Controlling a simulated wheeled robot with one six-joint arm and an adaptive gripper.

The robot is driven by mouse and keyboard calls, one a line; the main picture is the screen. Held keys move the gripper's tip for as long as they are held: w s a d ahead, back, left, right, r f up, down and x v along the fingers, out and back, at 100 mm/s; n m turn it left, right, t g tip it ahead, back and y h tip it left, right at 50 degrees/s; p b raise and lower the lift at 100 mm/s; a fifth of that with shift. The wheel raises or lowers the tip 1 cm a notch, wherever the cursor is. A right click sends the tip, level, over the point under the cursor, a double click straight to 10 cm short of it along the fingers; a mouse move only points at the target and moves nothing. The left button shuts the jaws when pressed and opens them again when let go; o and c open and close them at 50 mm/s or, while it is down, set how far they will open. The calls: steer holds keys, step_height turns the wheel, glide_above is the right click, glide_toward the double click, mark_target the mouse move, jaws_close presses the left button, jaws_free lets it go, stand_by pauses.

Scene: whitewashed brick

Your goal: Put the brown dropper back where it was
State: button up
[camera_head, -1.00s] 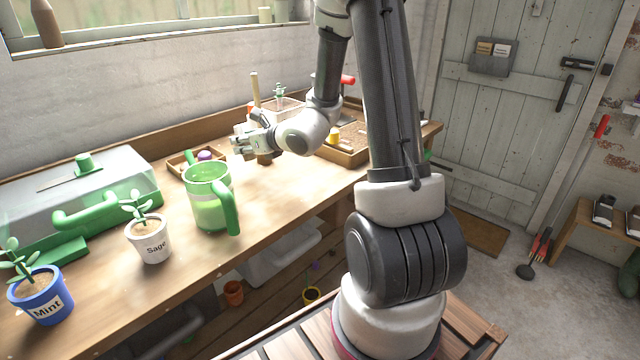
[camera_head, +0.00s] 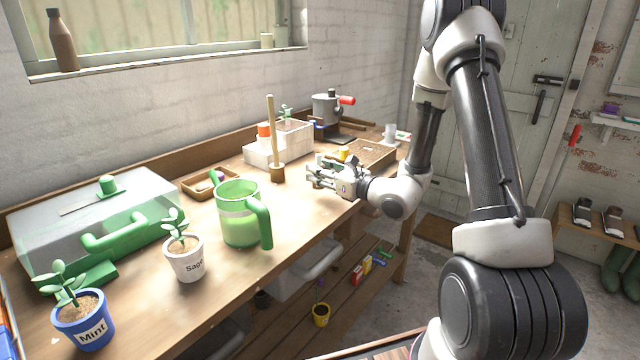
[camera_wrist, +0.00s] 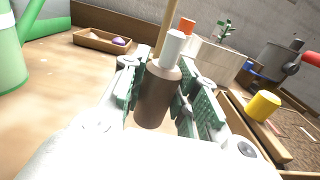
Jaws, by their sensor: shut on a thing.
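The brown dropper (camera_wrist: 155,95), a brown bottle with a white top, stands between the green-padded fingers of my gripper (camera_wrist: 166,88) in the wrist view. My gripper is shut on it. In the head view my gripper (camera_head: 322,178) is over the workbench (camera_head: 310,215), right of the upright wooden stick (camera_head: 271,130) in its brown base. I cannot make out the dropper clearly there, since the fingers cover it. Whether its bottom touches the bench is hidden.
A green watering jug (camera_head: 238,215), a sage pot (camera_head: 188,262) and a mint pot (camera_head: 85,320) stand left. A shallow wooden tray (camera_head: 200,188) lies behind the jug. A pale box (camera_head: 275,150) and a soil tray (camera_head: 375,155) stand behind my gripper. Bench between jug and gripper is clear.

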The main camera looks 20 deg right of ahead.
steer(key=shift+f, duration=1.65)
steer(key=shift+f, duration=0.15)
steer(key=o, duration=1)
